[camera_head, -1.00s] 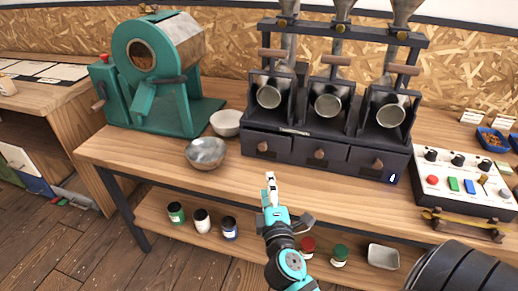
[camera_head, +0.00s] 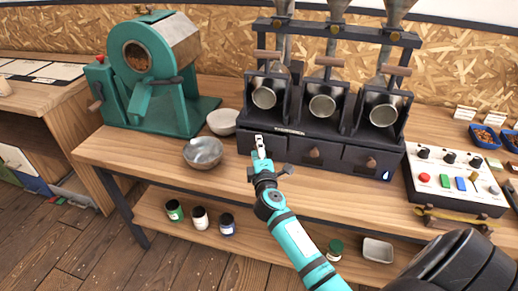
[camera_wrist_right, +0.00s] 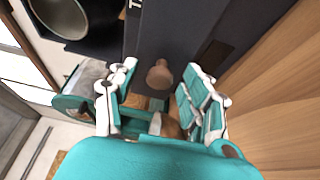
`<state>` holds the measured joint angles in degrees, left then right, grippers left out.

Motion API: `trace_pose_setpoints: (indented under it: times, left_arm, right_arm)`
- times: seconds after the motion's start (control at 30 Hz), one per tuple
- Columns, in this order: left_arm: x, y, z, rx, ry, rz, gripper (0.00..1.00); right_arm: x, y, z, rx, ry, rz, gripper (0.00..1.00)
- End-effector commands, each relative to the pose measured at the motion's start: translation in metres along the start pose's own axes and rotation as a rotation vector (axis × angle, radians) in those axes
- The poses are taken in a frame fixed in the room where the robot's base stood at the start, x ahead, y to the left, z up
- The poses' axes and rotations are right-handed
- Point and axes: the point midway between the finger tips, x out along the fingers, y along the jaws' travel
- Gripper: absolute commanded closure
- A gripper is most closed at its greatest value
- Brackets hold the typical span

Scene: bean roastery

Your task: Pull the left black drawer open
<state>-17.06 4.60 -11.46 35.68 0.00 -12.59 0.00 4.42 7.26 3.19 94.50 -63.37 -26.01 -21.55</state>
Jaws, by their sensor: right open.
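The left black drawer (camera_head: 246,143) is closed, at the left end of the row under the hoppers. My right arm reaches up to it, and its gripper (camera_head: 260,150) covers much of its front and its knob in the head view. In the right wrist view the round brown knob (camera_wrist_right: 159,75) stands out from the dark drawer front (camera_wrist_right: 185,40). The open right gripper (camera_wrist_right: 160,90) has one finger to each side of the knob's line, with the knob near the fingertips. Contact cannot be told. My left gripper is not in view.
A metal bowl (camera_head: 203,153) and a white bowl (camera_head: 223,121) stand left of the drawer, near my gripper. The middle drawer (camera_head: 314,153) and right drawer (camera_head: 371,162) are closed. A control panel (camera_head: 455,180) is at the right. The tabletop before the drawers is mostly clear.

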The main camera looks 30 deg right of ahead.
Motion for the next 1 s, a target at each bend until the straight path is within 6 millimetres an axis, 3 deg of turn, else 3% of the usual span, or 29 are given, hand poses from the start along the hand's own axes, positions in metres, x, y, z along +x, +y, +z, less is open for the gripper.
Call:
trace_pose_setpoints:
  times: [0.2,0.57,1.0]
  left_arm:
    - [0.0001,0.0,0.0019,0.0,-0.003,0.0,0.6]
    - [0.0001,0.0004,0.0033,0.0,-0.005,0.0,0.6]
    - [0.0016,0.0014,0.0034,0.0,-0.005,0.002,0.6]
  right_arm:
    - [0.0,-0.0001,0.0,0.0,0.0,0.0,0.54]
    - [-0.0003,-0.0004,-0.0002,0.0,0.0,-0.001,1.0]
    - [-0.0072,-0.0024,-0.0036,0.0,0.002,-0.003,1.0]
